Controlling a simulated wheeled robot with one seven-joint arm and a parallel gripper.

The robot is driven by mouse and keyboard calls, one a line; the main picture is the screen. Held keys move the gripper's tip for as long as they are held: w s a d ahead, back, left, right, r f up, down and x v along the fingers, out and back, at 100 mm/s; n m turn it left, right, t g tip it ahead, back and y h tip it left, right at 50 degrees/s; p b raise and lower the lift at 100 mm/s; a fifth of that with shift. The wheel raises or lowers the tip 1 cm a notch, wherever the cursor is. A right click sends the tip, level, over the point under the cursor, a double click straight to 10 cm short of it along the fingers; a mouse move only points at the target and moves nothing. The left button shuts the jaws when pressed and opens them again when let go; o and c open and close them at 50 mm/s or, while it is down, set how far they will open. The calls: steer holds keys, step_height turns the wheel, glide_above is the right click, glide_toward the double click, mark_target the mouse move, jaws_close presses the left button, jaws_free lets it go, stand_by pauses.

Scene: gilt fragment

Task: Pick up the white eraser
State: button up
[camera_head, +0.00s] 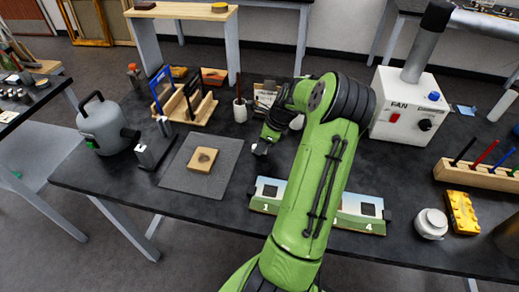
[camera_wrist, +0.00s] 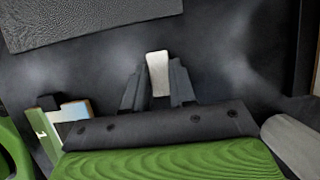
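The white eraser (camera_wrist: 158,73) shows in the wrist view as a small pale block, longer than wide, between the two dark fingers of my gripper (camera_wrist: 158,80). The fingers lie close along both its sides, with no clear gap at the tips, and appear shut on it. Its far end reaches a little past the fingertips. In the head view my gripper (camera_head: 260,148) is low over the black table, just right of the grey mat. The eraser is not clear there, and I cannot tell whether it still touches the table.
The grey mat (camera_head: 225,165) bears a wooden block (camera_head: 202,160). A pen cup (camera_head: 240,110) and wooden rack (camera_head: 187,104) stand behind. The white fan box (camera_head: 405,112) is at right.

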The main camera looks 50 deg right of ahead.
jaws_close()
step_height(320, 180, up, 10)
steer(key=p, duration=0.3)
